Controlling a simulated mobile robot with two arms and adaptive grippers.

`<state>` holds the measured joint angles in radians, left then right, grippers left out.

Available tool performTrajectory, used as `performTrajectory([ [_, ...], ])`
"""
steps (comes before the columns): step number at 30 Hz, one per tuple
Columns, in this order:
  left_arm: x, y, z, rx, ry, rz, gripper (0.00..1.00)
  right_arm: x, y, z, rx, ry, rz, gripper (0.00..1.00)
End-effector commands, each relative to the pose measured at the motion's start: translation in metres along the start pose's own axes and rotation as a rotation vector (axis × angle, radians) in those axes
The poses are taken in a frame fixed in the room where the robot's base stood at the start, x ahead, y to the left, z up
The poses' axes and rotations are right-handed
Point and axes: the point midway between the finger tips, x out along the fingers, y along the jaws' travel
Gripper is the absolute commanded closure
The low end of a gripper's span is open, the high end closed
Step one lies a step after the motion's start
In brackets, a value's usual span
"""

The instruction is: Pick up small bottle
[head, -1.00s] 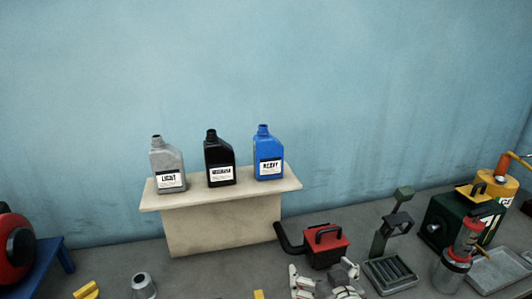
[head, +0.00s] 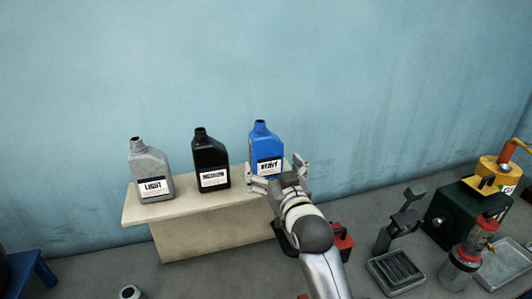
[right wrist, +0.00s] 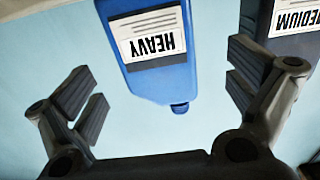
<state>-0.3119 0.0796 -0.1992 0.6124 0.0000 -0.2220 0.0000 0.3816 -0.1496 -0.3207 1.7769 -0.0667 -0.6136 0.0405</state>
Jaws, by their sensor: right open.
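Three bottles stand upright on a pale shelf (head: 190,212): a grey one labelled LIGHT (head: 149,168), a black one labelled MEDIUM (head: 210,160) and a blue one labelled HEAVY (head: 265,143). They look similar in size. My right gripper (head: 277,172) is open in front of the blue bottle, its fingers spread to either side, and hides its lower part. In the right wrist view the picture is upside down. The blue bottle (right wrist: 158,70) shows between the open fingers (right wrist: 162,95), apparently untouched, with the black bottle (right wrist: 272,22) beside it. My left gripper is not in view.
A red container (head: 342,240) stands behind my right forearm. A blue stand (head: 30,270) is at lower left. The space above the shelf is clear.

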Motion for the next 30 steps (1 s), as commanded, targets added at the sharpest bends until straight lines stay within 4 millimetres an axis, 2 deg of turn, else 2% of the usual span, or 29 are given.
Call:
performTrajectory([
  [5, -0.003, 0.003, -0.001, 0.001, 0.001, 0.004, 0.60, 0.008, 0.000, -0.001, 0.000, -0.001, 0.000, 0.00],
  [14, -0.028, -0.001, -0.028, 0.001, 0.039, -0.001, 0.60, 0.038, 0.004, -0.012, 0.000, -0.002, 0.000, 0.00],
  [21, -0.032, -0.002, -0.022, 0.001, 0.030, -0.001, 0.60, 0.057, 0.004, -0.008, 0.000, -0.001, -0.001, 0.00],
  [30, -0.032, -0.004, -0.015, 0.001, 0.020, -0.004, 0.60, 0.059, 0.004, -0.007, 0.000, -0.001, -0.001, 0.00],
])
